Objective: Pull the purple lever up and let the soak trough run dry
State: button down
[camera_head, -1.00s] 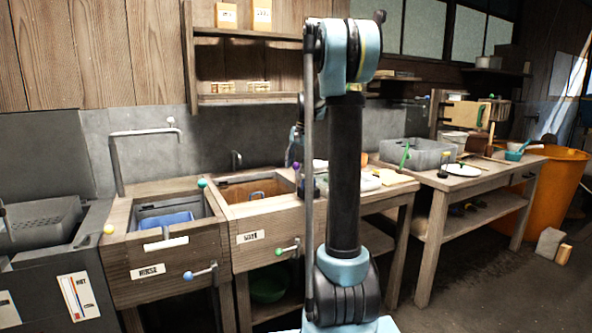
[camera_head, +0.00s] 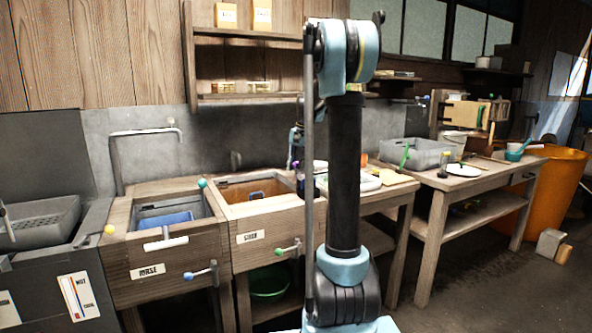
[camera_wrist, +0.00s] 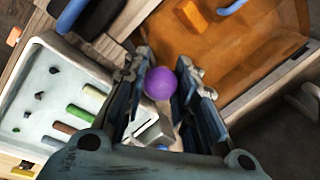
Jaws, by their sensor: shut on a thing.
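The purple lever's round knob (camera_wrist: 160,84) sits between the two fingers of my gripper (camera_wrist: 164,68) in the wrist view. The gripper is shut on the knob; the lever's stem is mostly hidden. In the head view my gripper is largely hidden behind my arm, at the right end of the soak trough (camera_head: 232,211). The trough's brown interior shows in the wrist view (camera_wrist: 255,70) with an orange block and part of a blue item in it. I cannot tell the water level.
The rinse trough (camera_head: 150,262) with a blue item stands left of the soak trough. A white tray (camera_wrist: 42,95) with coloured sticks lies close beside my gripper. A green-handled tap (camera_head: 288,249) is on the soak trough's front. A grey tub (camera_head: 428,155) stands on the right table.

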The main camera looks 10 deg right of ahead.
notch_tip(320, 180, up, 3)
jog(key=shift+r, duration=0.2)
jog(key=shift+w+r, duration=0.1)
jog(key=shift+r, duration=0.05)
jog(key=c, duration=1.3)
grip_release()
jog(key=r, duration=0.4)
jog(key=s+d+r, duration=0.1)
jog(key=r, duration=0.3)
jog(key=d+r, duration=0.1)
jog(key=r, duration=0.2)
jog(key=shift+s+r, duration=0.25)
jog(key=shift+r, duration=0.15)
jog(key=shift+a, duration=0.1)
